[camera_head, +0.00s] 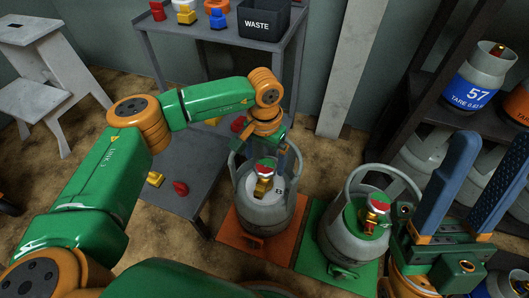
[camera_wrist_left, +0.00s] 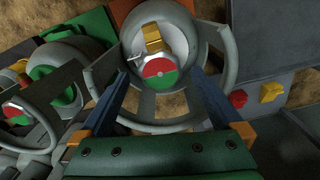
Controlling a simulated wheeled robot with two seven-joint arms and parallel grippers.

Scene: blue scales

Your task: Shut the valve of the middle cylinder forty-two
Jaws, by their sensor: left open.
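A grey cylinder (camera_head: 262,215) with a collar ring and brass valve (camera_head: 262,187) stands on an orange scale (camera_head: 228,238). Its valve bears a red and green handwheel (camera_head: 266,168), which also shows in the left wrist view (camera_wrist_left: 160,72). My left gripper (camera_head: 265,150) is open above this cylinder; in the wrist view its blue fingers (camera_wrist_left: 158,76) stand on either side of the handwheel, apart from it. A second grey cylinder (camera_head: 345,245), with a similar valve, stands on a green scale (camera_head: 312,262). My right gripper (camera_head: 492,142) is open and empty, fingers up. I cannot read forty-two anywhere.
A grey cart (camera_head: 188,160) with a black WASTE bin (camera_head: 262,20) stands behind. Small coloured valve parts lie on its shelves. A dark rack (camera_head: 430,95) at the right holds a cylinder marked 57 (camera_head: 478,75). A grey step stool (camera_head: 45,75) stands at the far left.

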